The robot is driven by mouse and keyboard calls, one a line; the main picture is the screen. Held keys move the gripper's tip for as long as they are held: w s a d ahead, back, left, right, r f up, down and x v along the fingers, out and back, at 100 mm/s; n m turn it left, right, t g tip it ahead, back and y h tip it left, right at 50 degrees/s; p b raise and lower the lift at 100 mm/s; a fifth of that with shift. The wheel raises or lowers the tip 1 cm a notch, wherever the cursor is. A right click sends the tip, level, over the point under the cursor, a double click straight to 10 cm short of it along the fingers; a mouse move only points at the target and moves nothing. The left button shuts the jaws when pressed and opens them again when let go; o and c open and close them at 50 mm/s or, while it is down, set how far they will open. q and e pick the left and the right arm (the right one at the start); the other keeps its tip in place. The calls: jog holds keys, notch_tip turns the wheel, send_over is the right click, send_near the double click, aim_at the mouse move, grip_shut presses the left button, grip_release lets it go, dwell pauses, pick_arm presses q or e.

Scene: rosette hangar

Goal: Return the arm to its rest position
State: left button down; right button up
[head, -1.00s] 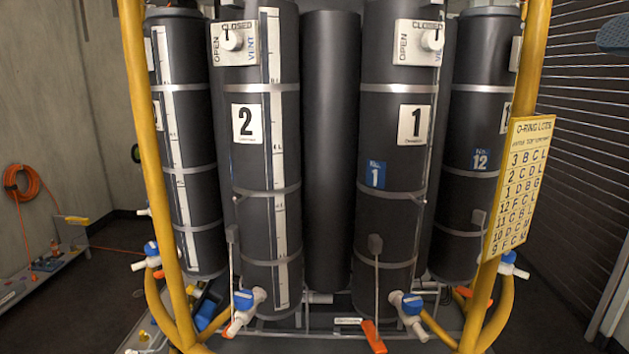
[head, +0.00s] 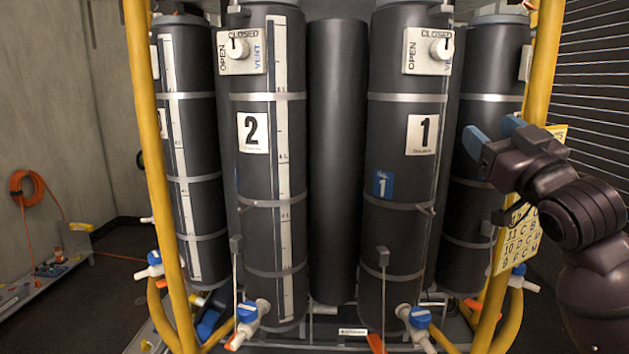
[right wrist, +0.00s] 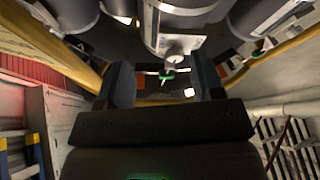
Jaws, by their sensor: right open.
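My right gripper (head: 490,135) is in the head view at the right, with its arm coming in from the lower right. Its blue fingers are apart with nothing between them. It is in front of the rack's right yellow post and covers part of the bottle at the right and of the yellow lot card (head: 517,237). In the right wrist view the two fingers (right wrist: 166,88) stand wide apart, with a pale valve plate and round knob (right wrist: 178,55) beyond them. My left gripper is not in the head view.
Dark bottles numbered 2 (head: 253,133) and 1 (head: 422,135) stand upright in the rack, each with a vent knob above and a blue valve below. Yellow posts (head: 160,200) frame them. An orange hose coil (head: 27,184) hangs at the left. The floor at the left is partly clear.

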notch_tip(320, 180, down, 35)
jog(key=s+d+m+g+h, duration=0.1)
jog(key=s+m+g+h, duration=0.1)
jog(key=s+g+h, duration=0.15)
jog(key=s+f+m+g+h, duration=0.2)
jog(key=s+f+g, duration=0.4)
jog(key=s+f, duration=1.6)
notch_tip(320, 180, down, 3)
jog(key=shift+a+f+m+g+h, duration=0.25)
jog(key=shift+m+g+h, duration=0.1)
jog(key=shift+m, duration=0.25)
dwell(0.3)
